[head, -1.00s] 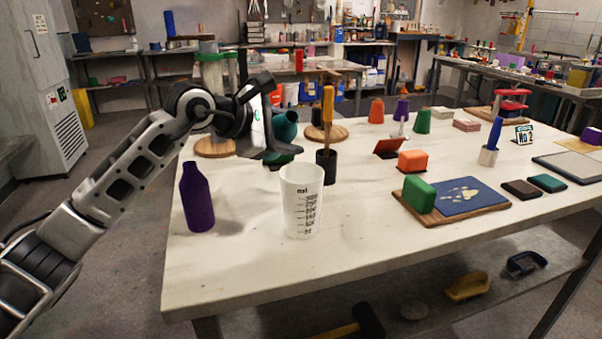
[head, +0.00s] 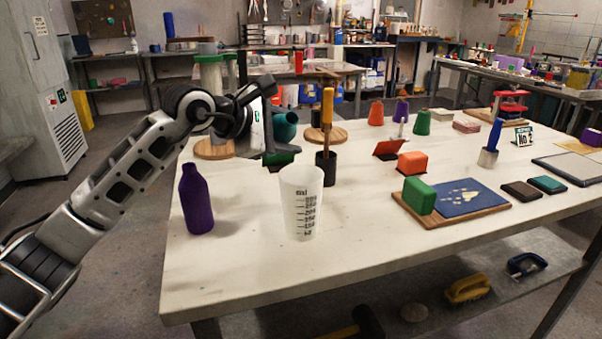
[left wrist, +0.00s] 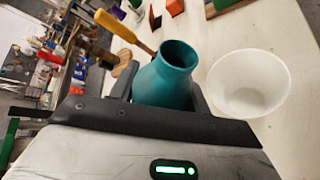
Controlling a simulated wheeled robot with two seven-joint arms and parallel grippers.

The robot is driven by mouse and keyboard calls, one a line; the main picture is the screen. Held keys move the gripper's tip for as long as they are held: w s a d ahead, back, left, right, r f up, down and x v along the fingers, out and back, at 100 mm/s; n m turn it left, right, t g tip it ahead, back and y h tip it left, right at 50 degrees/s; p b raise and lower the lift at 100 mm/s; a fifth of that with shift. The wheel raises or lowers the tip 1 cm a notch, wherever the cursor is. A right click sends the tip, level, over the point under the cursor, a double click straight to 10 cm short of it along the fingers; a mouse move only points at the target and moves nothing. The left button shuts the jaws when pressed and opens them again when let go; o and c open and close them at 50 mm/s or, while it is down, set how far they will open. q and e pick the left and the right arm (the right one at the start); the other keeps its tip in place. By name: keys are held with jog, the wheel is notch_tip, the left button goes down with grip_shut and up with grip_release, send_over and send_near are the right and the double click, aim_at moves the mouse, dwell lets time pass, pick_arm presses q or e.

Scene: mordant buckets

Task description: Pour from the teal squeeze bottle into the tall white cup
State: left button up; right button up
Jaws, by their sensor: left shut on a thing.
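The teal squeeze bottle (head: 285,126) is held in my left gripper (head: 276,132) above the far left part of the table, behind the cup. In the left wrist view the bottle (left wrist: 165,80) sits between the fingers with its open round mouth showing; its lower part is hidden. The tall white cup (head: 301,205) stands upright near the table's front, with dark measuring marks on its side. In the left wrist view the cup (left wrist: 249,82) is right of the bottle and apart from it, and its visible inside looks empty. My right gripper is not in view.
A purple bottle (head: 196,200) stands left of the cup. A dark holder (head: 326,168) with a yellow-handled tool stands behind it. A green block (head: 419,195) and a blue pad (head: 461,197) lie on a board to the right. The table front around the cup is clear.

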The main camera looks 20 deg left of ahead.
pick_arm(q)
jog(key=shift+r+m, duration=0.25)
jog(key=shift+m, duration=0.05)
dwell(0.5)
jog(key=shift+w+a+f+m+t+y+b, duration=0.15)
jog(key=shift+f+m+t+y+b, duration=0.2)
jog(key=shift+m+b, duration=0.3)
jog(key=shift+w+a+f+m+t+y+b, duration=0.1)
jog(key=shift+f+m+t+y+b, duration=0.3)
jog(key=shift+b, duration=0.4)
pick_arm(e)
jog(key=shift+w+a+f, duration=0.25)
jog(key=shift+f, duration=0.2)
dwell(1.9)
pick_arm(q)
jog(key=shift+s+d+r+m+t+b, duration=0.25)
jog(key=shift+r+m+t+b, duration=0.2)
jog(key=shift+b, duration=0.25)
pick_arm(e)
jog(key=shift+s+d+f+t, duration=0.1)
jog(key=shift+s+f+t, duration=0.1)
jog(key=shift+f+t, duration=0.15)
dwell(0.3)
pick_arm(q)
jog(key=shift+d+r, duration=0.1)
dwell(0.5)
